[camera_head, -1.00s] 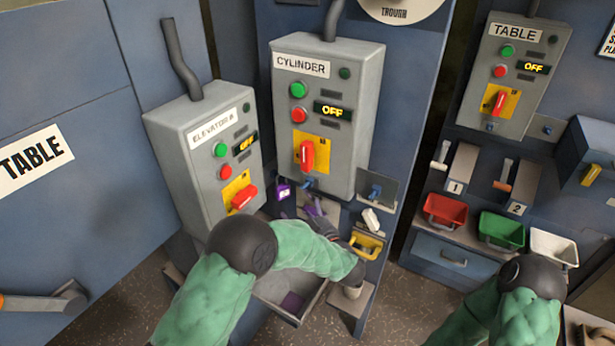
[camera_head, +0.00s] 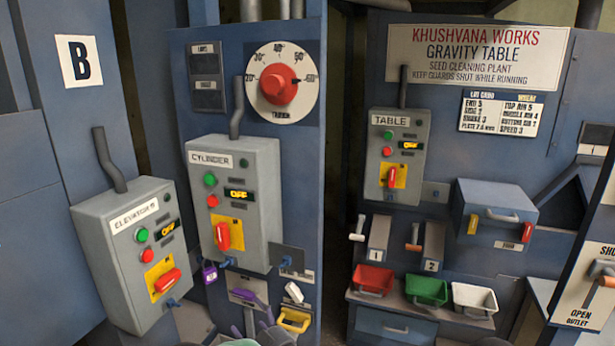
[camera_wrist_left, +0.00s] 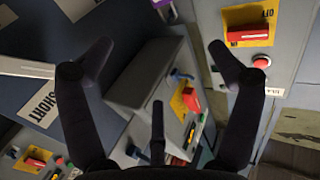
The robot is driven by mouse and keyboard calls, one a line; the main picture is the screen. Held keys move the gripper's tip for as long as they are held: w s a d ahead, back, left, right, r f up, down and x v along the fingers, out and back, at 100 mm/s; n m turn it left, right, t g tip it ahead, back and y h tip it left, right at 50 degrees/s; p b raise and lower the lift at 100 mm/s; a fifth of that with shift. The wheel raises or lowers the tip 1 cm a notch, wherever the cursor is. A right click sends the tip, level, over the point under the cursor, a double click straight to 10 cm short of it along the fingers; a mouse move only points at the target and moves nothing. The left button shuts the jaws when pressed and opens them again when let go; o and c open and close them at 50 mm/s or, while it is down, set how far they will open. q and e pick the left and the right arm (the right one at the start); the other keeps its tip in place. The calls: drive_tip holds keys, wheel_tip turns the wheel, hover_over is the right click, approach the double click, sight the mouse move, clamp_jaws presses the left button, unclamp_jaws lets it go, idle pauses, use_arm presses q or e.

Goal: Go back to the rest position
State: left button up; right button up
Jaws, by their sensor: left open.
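My left gripper (camera_wrist_left: 155,62) shows in the left wrist view with its dark fingers spread wide and nothing between them. Beyond the fingers are grey control boxes with red switch handles on yellow plates, apart from the fingers. In the head view only a small dark part of my left arm shows at the bottom edge, below the cylinder panel; its fingers are not clear there. My right gripper is not in view.
The elevator box (camera_head: 128,255), cylinder box (camera_head: 250,170) and table box (camera_head: 410,130) stand ahead. Red (camera_head: 372,281), green (camera_head: 427,290) and white (camera_head: 474,298) bins sit on a shelf at right.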

use_arm(q)
wheel_tip(320, 180, down, 14)
drive_tip(key=m+h, duration=0.4)
drive_tip(key=h, duration=0.3)
drive_tip(key=s+f+m+g+h, duration=0.1)
drive_tip(key=s+f+g+h, duration=0.1)
drive_tip(key=s+f, duration=0.3)
drive_tip(key=s+f+m+g+h, duration=0.1)
drive_tip(key=s+f+g+h, duration=0.15)
drive_tip(key=f, duration=0.45)
drive_tip(key=s+d+f+g+h, duration=0.1)
drive_tip(key=s+f+g, duration=0.2)
drive_tip(key=s, duration=0.5)
drive_tip(key=s+d+f+g+h, duration=0.2)
drive_tip(key=s+f, duration=0.1)
drive_tip(key=s, duration=0.6)
drive_tip(key=s+d+f+g+h, duration=0.1)
drive_tip(key=s+f+g, duration=0.2)
drive_tip(key=s, duration=0.6)
drive_tip(key=shift+d+f+m+g, duration=0.15)
drive_tip(key=shift+m+g, duration=0.15)
drive_tip(key=shift+g, duration=0.05)
